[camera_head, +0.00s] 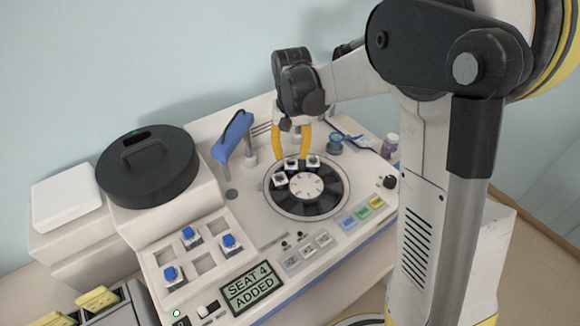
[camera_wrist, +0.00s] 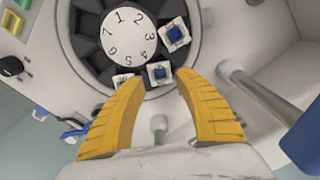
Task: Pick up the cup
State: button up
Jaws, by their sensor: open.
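Three small square white cups sit in seats of the round black carousel (camera_head: 335,204) with a numbered white hub. In the wrist view, one cup (camera_wrist: 158,72) with a blue centre lies between and just beyond my fingertips. A second cup (camera_wrist: 174,35) sits up and to the right, by number 3. A third cup (camera_wrist: 124,78) is partly hidden by the left finger. My gripper (camera_head: 291,158) is open, its yellow fingers pointing down at the carousel's back edge; it also shows in the wrist view (camera_wrist: 160,78). I cannot tell whether the fingers touch a cup.
A holder (camera_head: 205,262) with several blue-topped pieces stands at left, near a screen (camera_head: 252,287) reading "SEAT 4 ADDED". A black lidded pot (camera_head: 147,170) stands behind it. A blue arm on a post (camera_head: 234,135) and a small jar (camera_head: 390,145) flank the carousel.

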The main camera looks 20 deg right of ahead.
aim_at(291, 165)
notch_tip(291, 165, down, 5)
jog(key=shift+s+f+b, duration=0.1)
jog(key=shift+b, duration=0.25)
jog(key=c, duration=0.7)
jog(key=shift+o, duration=0.2)
jog(key=shift+r, duration=0.2)
